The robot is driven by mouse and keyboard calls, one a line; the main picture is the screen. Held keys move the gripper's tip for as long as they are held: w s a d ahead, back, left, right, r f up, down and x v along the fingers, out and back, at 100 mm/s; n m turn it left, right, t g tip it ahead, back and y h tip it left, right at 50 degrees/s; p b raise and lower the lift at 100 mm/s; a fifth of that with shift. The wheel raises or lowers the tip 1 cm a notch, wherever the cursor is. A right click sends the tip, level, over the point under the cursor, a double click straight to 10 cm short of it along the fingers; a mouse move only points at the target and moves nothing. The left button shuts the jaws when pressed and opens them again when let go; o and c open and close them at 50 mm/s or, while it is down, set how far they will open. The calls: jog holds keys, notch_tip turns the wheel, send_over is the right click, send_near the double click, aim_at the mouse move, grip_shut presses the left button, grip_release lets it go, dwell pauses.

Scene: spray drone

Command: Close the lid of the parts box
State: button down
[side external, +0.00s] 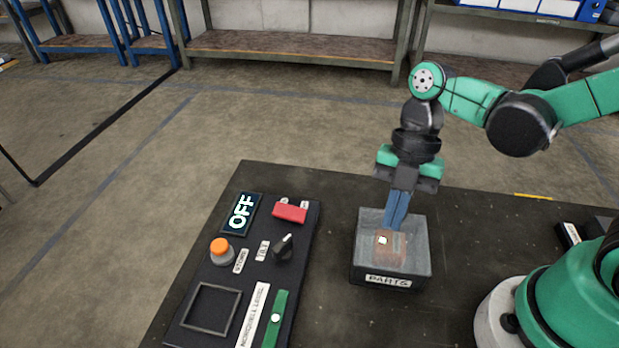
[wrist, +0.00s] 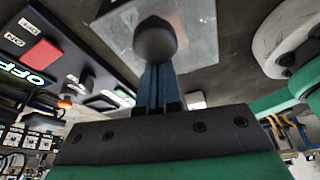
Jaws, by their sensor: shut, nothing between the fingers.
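The parts box (side external: 360,276) is a dark grey square box with a PARTS label on its front, standing on the dark table. A pale, see-through-looking panel (side external: 416,258) appears to lie across its top; I cannot tell whether it is fully seated. A brown block (side external: 386,250) with a small white spot shows inside. My gripper (side external: 394,224) points down over the back half of the box, its blue fingers together and empty. Contact with the panel is unclear. In the wrist view, the panel (wrist: 199,40) lies beyond the fingers, and a dark rounded shape hides their ends.
Left of the box is a control panel with an OFF sign (side external: 241,212), red block (side external: 290,211), orange button (side external: 220,246), dark knob (side external: 283,246), empty square frame (side external: 211,309) and green strip (side external: 275,319). Bare table lies between panel and box.

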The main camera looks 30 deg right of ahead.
aim_at(378, 263)
jog(key=s+a, duration=0.1)
jog(key=a, duration=0.2)
jog(key=shift+s+r, duration=0.35)
jog(key=shift+s, duration=0.05)
jog(key=v, duration=0.9)
jog(key=d+m+t, duration=0.1)
jog(key=m, duration=0.3)
jog(key=w+d+f+m+t, duration=0.1)
jog(key=m+t, duration=0.1)
jog(key=m, duration=0.2)
jog(key=w+d+f+m+t+h, duration=0.1)
jog(key=m, duration=0.3)
jog(key=shift+w+d+f+t, duration=0.15)
jog(key=shift+w+d+t, duration=0.05)
jog(key=shift+d+t, duration=0.1)
jog(key=d+m+t, duration=0.1)
jog(key=m, duration=0.3)
jog(key=w+d+m+t+h, duration=0.1)
jog(key=m+t, duration=0.1)
jog(key=m, duration=0.2)
jog(key=w+d+m+t+h, duration=0.1)
jog(key=m, duration=0.3)
jog(key=shift+w+d+f, duration=0.2)
jog(key=shift+d+f, duration=0.05)
jog(key=shift+f, duration=0.05)
